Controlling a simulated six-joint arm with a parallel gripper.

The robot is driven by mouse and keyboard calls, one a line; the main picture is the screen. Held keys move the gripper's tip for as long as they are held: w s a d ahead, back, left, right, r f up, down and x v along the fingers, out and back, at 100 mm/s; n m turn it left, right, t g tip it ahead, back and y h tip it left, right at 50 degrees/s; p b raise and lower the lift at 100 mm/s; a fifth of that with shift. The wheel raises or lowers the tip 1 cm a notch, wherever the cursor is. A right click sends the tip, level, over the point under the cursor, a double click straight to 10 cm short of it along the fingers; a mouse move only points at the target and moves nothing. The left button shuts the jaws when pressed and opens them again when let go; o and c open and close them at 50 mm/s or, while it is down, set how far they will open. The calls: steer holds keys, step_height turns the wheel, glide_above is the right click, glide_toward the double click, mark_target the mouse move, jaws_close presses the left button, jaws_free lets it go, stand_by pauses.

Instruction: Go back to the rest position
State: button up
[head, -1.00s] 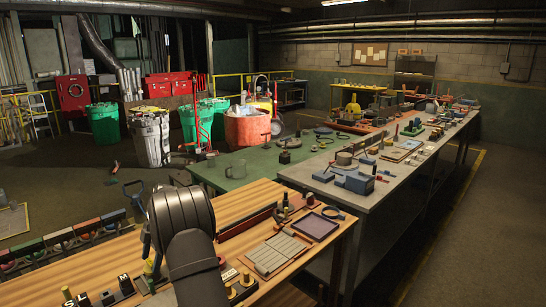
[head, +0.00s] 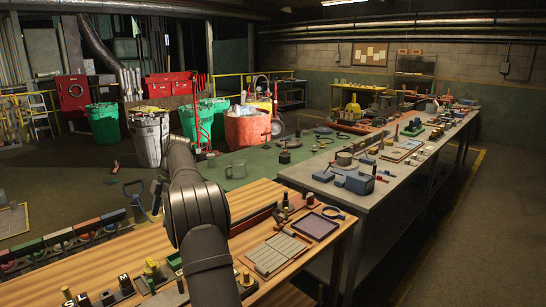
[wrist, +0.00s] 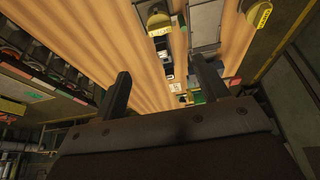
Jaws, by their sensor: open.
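My gripper (wrist: 163,85) shows in the wrist view with its two dark fingers spread well apart. Nothing is between the fingers, and they are above the wooden bench top (wrist: 95,35). In the head view my dark arm rises from the bottom edge over the wooden bench (head: 250,196) and hides part of it. My gripper itself is hidden behind the arm in the head view.
A grey tile tray (head: 270,254), a dark framed pad (head: 318,226) and a magnifier (head: 336,212) lie on the bench right of my arm. Coloured bins (head: 58,238) line its left side. A glass mug (head: 237,169) stands on the green table behind.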

mark_target(150, 262)
steer(key=x, duration=1.5)
steer(key=shift+s+f, duration=0.15)
steer(key=shift+f, duration=0.2)
steer(key=shift+r+m+t+y, duration=0.2)
steer(key=shift+m+t+y, duration=0.1)
steer(key=shift+m, duration=0.7)
steer(key=m+t, duration=0.1)
steer(key=m, duration=0.2)
steer(key=m+t, duration=0.1)
steer(key=m, duration=0.3)
steer(key=shift+s+d+t+y, duration=0.1)
steer(key=shift+s+t+y, duration=0.05)
steer(key=shift+t+y, duration=0.15)
steer(key=m, duration=0.2)
steer(key=m+t, duration=0.1)
steer(key=m, duration=0.1)
steer(key=shift+s+t, duration=0.1)
steer(key=shift+t, duration=0.2)
steer(key=shift+s+m+t+h, duration=0.1)
steer(key=shift+m+t+h, duration=0.45)
steer(key=shift+m, duration=1.45)
